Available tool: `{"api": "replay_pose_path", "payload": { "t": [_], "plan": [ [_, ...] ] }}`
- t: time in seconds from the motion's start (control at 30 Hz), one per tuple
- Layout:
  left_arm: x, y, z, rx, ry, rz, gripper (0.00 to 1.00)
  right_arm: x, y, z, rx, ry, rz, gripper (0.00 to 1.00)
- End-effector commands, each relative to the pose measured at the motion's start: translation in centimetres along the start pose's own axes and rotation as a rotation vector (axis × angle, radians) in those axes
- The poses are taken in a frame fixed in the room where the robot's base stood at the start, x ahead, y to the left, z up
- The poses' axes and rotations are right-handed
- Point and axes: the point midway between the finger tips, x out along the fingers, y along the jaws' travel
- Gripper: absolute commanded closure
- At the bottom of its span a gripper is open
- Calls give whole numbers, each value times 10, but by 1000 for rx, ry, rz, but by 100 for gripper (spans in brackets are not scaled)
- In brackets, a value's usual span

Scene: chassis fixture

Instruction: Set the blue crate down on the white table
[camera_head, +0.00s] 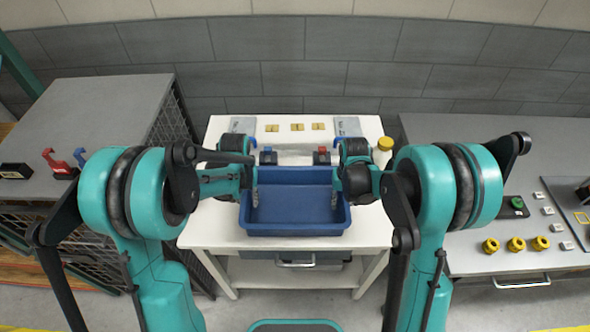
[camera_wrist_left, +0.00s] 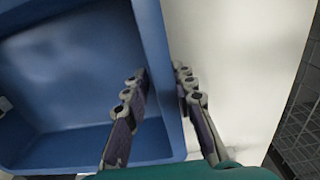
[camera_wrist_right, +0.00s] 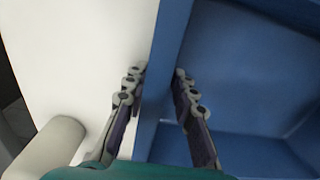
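The blue crate (camera_head: 297,228) is empty and level over the front middle of the white table (camera_head: 212,231). I cannot tell whether its base touches the tabletop. My left gripper (camera_head: 252,190) is shut on the crate's left wall; in the left wrist view (camera_wrist_left: 160,75) one finger is inside the crate and one outside. My right gripper (camera_head: 336,190) is shut on the right wall the same way, as the right wrist view (camera_wrist_right: 160,75) shows. The crate's underside is hidden.
A white bottle (camera_head: 382,152) with a yellowish cap stands at right. Grey benches flank the table, the right one (camera_head: 480,200) holding yellow knobs (camera_head: 515,244).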

Motion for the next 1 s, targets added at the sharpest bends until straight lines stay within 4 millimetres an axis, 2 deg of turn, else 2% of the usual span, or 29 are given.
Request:
{"api": "replay_pose_path", "payload": {
  "t": [0.3,0.5,0.63,0.73,1.0],
  "plan": [
    [-70,0,1,0,0,0,74,0,0,0,0,0,0,74],
    [-96,0,1,0,0,0,74,0,0,0,0,0,0,74],
    [-102,0,0,0,0,0,74,-5,0,0,0,0,0,74],
    [-102,0,0,0,0,0,74,-17,0,0,0,0,0,74],
    [-102,0,0,0,0,0,74,-76,0,0,0,0,0,74]
  ]
}}
